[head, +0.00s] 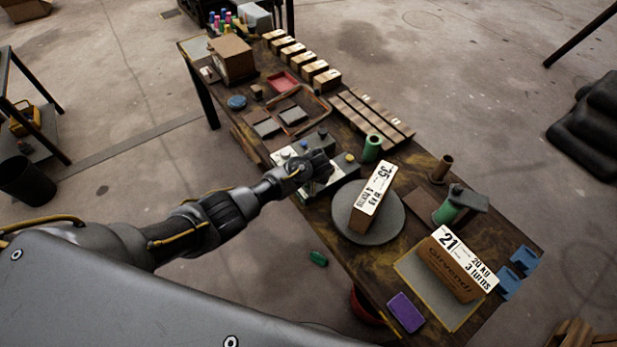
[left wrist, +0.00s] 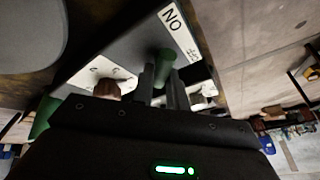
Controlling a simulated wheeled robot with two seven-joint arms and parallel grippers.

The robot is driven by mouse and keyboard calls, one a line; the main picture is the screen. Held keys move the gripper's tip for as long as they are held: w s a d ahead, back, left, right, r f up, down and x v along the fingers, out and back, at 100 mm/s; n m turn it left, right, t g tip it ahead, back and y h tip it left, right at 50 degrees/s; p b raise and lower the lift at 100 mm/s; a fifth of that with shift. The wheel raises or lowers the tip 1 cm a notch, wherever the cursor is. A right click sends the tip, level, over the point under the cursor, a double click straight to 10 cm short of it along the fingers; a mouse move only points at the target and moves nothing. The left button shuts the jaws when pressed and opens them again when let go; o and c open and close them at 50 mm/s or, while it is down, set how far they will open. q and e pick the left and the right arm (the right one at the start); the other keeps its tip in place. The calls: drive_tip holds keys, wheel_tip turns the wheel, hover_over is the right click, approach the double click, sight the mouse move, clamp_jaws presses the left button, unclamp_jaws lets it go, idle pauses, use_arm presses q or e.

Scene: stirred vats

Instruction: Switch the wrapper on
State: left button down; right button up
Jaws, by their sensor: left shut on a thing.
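A grey control box (head: 344,172) stands on the wooden table, beside a round grey turntable (head: 395,222). A carton marked 35 and 4 turns (head: 372,196) sits on the turntable. My left gripper (head: 322,172) is over the box and hides part of it. In the left wrist view, my left gripper (left wrist: 165,95) is shut on a green switch handle (left wrist: 165,62) on the grey box. A white label (left wrist: 176,22) above the handle carries letters that read NO or ON, depending on which way up. My right gripper is not in view.
A green roll (head: 372,148) stands behind the turntable. A carton marked 21 (head: 458,268) lies on a pale mat at the near right, with a purple block (head: 405,312) beside it. Slats and small cartons (head: 300,58) fill the far table.

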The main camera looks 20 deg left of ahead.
use_arm(q)
drive_tip(key=shift+w+r, duration=0.1)
idle(0.3)
drive_tip(key=c, duration=1.7)
unclamp_jaws()
drive_tip(key=shift+s+d+r, duration=0.1)
drive_tip(key=shift+s+r, duration=0.1)
drive_tip(key=shift+r, duration=0.2)
drive_tip(key=v, duration=0.9)
drive_tip(key=shift+s+r, duration=0.15)
drive_tip(key=shift+r, duration=0.2)
